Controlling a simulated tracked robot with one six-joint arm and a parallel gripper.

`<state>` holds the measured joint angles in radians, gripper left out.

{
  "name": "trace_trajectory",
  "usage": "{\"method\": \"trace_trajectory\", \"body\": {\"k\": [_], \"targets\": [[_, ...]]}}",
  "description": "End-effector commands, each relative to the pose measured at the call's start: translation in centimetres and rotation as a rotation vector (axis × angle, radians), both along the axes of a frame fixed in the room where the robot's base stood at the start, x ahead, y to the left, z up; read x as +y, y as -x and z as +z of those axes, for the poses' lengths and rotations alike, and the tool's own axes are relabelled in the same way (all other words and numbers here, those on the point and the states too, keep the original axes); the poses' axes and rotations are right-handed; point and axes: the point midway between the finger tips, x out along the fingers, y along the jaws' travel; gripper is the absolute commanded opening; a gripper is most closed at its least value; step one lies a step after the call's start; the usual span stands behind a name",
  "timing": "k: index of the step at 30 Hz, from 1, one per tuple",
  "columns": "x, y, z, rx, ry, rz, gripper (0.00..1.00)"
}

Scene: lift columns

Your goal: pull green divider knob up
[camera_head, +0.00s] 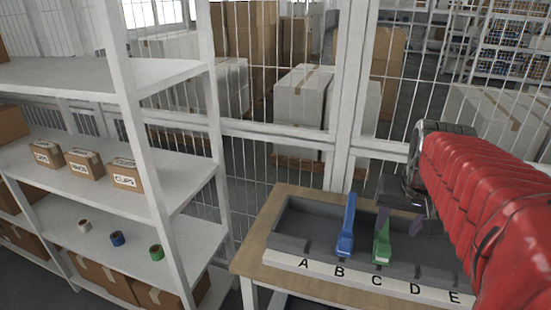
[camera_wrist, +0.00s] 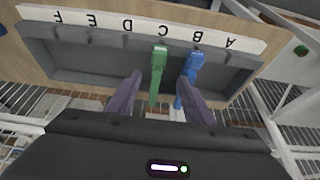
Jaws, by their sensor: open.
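The green divider (camera_head: 382,245) stands in the grey tray by the label C, with its wide foot end at the labelled edge. In the wrist view the green divider (camera_wrist: 158,72) lies between my two fingers as seen from the wrist. My gripper (camera_head: 398,217) is open, its purple fingers above the tray and close to the green piece in the head view. My gripper (camera_wrist: 160,79) shows both fingers apart in the wrist view, with no clear contact on the green piece. The exact height gap cannot be told.
A blue divider (camera_head: 347,228) stands by label B, close beside the green one; it is near my finger in the wrist view (camera_wrist: 194,66). The grey tray (camera_head: 290,243) sits on a wooden table (camera_head: 256,236). A white shelf (camera_head: 160,150) with boxes and tape rolls stands left.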

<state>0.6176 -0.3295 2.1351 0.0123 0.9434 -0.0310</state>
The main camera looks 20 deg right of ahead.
Motion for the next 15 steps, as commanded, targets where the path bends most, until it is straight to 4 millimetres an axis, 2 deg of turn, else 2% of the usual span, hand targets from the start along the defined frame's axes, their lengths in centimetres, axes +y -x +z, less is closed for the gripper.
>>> {"method": "trace_trajectory", "body": {"k": [8,15], "targets": [[-0.3,-0.1,-0.8,0.002,-0.002,-0.005,0.47],[-1.0,-1.0,-3.6,0.004,-0.003,-0.006,0.47]]}}
